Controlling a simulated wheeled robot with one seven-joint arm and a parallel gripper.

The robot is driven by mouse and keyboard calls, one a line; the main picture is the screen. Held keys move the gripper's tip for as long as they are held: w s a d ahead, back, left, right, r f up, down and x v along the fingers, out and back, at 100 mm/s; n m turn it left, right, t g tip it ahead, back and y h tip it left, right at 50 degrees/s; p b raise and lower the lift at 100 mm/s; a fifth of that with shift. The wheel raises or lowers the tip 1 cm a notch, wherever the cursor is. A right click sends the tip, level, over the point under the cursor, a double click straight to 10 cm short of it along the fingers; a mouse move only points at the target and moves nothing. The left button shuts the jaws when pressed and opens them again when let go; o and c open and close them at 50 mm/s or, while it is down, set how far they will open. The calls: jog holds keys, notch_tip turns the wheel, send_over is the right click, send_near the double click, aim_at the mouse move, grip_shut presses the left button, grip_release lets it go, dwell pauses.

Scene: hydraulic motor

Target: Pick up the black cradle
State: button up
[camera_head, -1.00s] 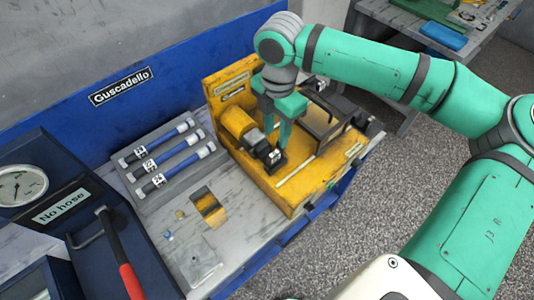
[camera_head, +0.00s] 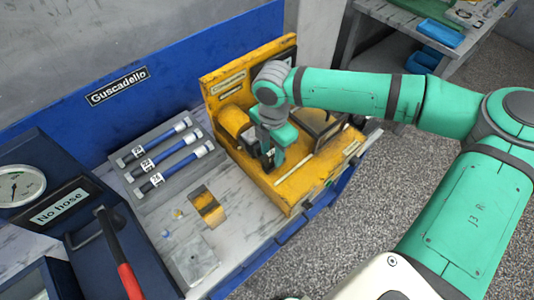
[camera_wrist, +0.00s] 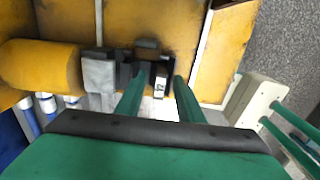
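The black cradle (camera_wrist: 160,72) is a small dark block with a pale label. It sits on the yellow base (camera_head: 288,202) at the shaft end of the yellow motor (camera_wrist: 40,65). In the head view my gripper (camera_head: 271,163) points down in front of the motor and mostly hides the cradle. In the wrist view my gripper (camera_wrist: 158,76) is open, with one green finger on each side of the cradle. I cannot tell whether either finger touches it.
A black-framed box (camera_head: 318,124) stands close to the right of my gripper. The yellow back plate (camera_head: 230,82) rises behind. The grey bench (camera_head: 235,240) has free room in front.

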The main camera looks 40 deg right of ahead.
grip_shut()
jog(key=shift+r, duration=0.1)
jog(key=shift+w+r, duration=0.1)
jog(key=shift+r, duration=0.15)
notch_tip(320, 180, up, 2)
jog(key=shift+r, duration=0.1)
jog(key=s+d+r, duration=0.1)
jog(key=s+r, duration=1.3)
jog(key=shift+r, duration=0.3)
dwell(0.3)
